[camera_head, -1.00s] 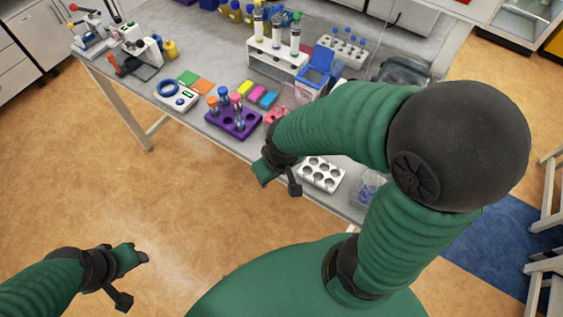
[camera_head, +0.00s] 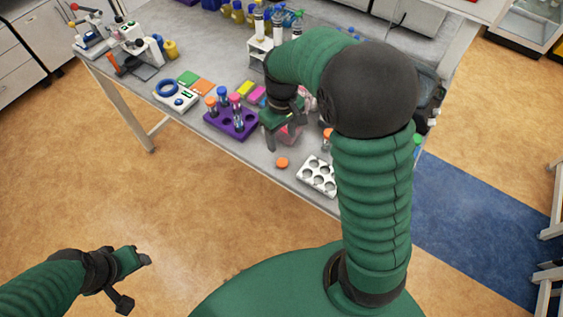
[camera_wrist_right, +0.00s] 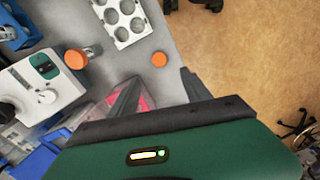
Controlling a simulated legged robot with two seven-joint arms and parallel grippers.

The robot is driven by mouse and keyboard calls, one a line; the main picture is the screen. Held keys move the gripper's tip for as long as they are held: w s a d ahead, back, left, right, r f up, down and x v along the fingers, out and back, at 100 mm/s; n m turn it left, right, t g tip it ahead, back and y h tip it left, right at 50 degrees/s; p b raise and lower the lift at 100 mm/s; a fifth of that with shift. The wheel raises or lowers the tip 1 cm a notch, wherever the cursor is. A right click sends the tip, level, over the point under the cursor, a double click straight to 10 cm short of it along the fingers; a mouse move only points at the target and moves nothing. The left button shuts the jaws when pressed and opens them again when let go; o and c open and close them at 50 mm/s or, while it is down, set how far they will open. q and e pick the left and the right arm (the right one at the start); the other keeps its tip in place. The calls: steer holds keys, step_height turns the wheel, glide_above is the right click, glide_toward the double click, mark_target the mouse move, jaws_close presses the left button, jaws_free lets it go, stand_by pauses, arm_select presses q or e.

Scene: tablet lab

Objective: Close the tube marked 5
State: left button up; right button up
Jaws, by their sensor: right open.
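A loose orange cap (camera_head: 282,162) lies on the table; it also shows in the right wrist view (camera_wrist_right: 159,60). A tube with an orange top (camera_head: 327,135) is partly behind my right arm; the right wrist view shows it too (camera_wrist_right: 80,58). A purple rack (camera_head: 245,133) holds several tubes with orange, blue and pink tops. No number can be read on any tube, so I cannot tell which is marked 5. My right gripper (camera_wrist_right: 160,93) is open and empty, above the table near the loose cap. My left gripper (camera_head: 146,258) hangs at lower left, off the table; its jaws are unclear.
A white rack with round holes (camera_head: 318,176) stands near the table's front edge; its visible holes look empty. A white device (camera_head: 176,96) with a blue ring stands to the left. A clear container with something pink (camera_wrist_right: 140,98) is beside my right fingers.

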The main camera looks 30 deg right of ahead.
glide_above(282, 162)
steer(key=f, duration=0.6)
steer(key=shift+d+f, duration=0.2)
steer(key=shift+f, duration=0.1)
steer(key=shift+a+f, duration=0.1)
steer(key=shift+a, duration=0.4)
steer(key=f, duration=0.2)
steer(key=d+f, duration=0.1)
steer(key=f, duration=0.1)
steer(key=shift+f+p, duration=0.3)
steer(key=shift+p, duration=0.1)
steer(key=shift+f, duration=0.4)
steer(key=shift+a, duration=0.1)
steer(key=shift+a+r, duration=0.1)
steer(key=shift+a, duration=0.05)
jaws_close()
